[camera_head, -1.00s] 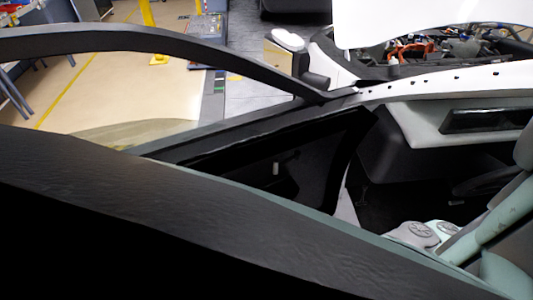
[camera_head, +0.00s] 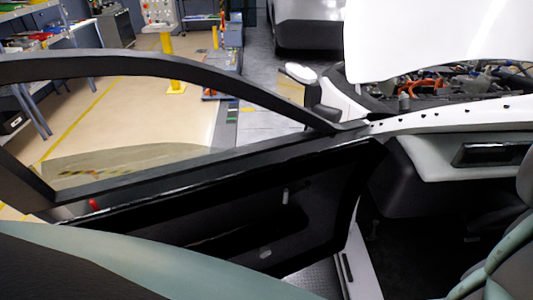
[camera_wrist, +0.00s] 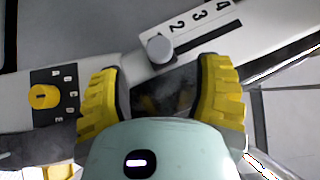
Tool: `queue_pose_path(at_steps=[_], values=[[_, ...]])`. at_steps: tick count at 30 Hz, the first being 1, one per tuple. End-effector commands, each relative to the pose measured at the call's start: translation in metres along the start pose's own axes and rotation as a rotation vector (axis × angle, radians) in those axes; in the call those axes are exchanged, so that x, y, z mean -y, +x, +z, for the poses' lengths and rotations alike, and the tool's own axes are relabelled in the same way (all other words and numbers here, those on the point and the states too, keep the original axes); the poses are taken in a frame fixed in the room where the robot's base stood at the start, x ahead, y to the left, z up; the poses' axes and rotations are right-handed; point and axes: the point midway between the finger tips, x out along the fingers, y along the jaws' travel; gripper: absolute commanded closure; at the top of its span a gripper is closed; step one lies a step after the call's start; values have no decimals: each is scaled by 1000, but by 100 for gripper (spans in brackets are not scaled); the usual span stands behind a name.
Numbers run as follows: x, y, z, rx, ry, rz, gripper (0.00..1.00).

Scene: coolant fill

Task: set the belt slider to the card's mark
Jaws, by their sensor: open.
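The belt slider's round grey knob (camera_wrist: 159,47) is in the wrist view, at the lower-left end of a numbered scale (camera_wrist: 198,25) on a pale pillar strip. The numerals 2, 3 and 4 show up and to the right of the knob; any lower numeral is not visible. My gripper (camera_wrist: 160,65), with yellow ribbed fingers, is open and empty. Its fingertips lie on either side of the knob in the picture, just below it; contact is not apparent. The card is not visible in either view. The head view does not show my gripper or the slider.
A yellow rotary knob (camera_wrist: 43,96) sits on a dark lettered plate left of my gripper. In the head view, the car door (camera_head: 290,215) stands open, and the hood (camera_head: 440,35) is raised. Clear floor (camera_head: 150,110) lies beyond the door.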

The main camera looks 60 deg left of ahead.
Motion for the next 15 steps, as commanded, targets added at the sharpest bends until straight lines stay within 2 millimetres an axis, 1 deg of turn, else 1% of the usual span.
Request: queue_pose_path(at_steps=[1,3,9,15], values=[[4,9,-1,-4,-1,-1,35],[3,20,-2,-5,-4,-1,35],[2,44,-2,-5,-3,0,35],[0,59,-1,-2,-3,1,35]])
